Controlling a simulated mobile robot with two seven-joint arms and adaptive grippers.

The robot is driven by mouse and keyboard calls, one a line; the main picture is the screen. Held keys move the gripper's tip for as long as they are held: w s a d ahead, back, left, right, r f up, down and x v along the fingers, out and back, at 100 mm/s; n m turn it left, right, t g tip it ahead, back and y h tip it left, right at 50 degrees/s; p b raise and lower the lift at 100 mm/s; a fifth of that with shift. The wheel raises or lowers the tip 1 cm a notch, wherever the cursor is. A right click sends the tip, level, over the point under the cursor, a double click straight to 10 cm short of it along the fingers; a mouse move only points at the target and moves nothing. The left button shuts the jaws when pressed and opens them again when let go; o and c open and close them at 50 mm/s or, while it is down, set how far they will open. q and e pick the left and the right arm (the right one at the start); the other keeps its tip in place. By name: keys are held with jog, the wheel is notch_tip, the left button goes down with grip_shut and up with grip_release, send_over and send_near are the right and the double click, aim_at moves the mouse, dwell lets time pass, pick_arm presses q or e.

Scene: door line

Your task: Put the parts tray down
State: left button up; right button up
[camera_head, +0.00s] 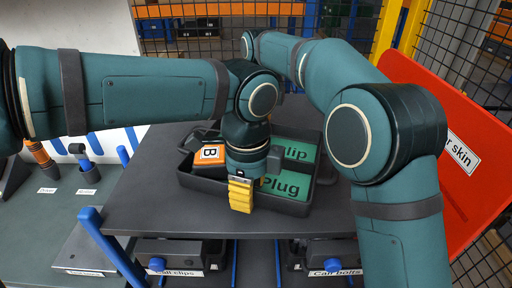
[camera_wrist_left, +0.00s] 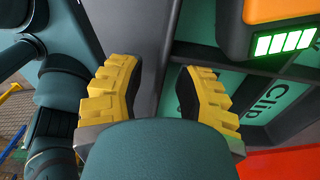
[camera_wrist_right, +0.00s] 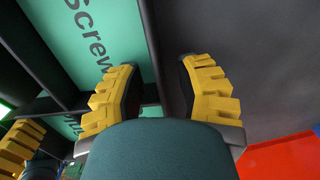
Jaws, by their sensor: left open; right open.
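The parts tray (camera_head: 288,208) is a dark grey divided tray lying on a dark grey shelf top (camera_head: 150,195) in the head view. Its green compartment floors read "Clip" and "Plug"; "Screw" shows in the right wrist view. An orange block marked B (camera_head: 208,154) sits in its left part. My left gripper (camera_head: 240,203) is at the tray's near side, its yellow fingers open on either side of a grey tray wall (camera_wrist_left: 158,45). My right gripper (camera_wrist_right: 160,92) is open around another tray wall (camera_wrist_right: 166,50); my arms hide it in the head view.
A red panel (camera_head: 450,145) leans at the right, beside a yellow post and black mesh fence. Drawers labelled "clips" and "bolts" (camera_head: 335,272) sit below the shelf top. A blue rail (camera_head: 112,248) stands front left. The shelf's left part is clear.

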pick_arm(q)
notch_tip(320, 180, up, 12)
pick_arm(e)
jog(key=shift+r, duration=3.75)
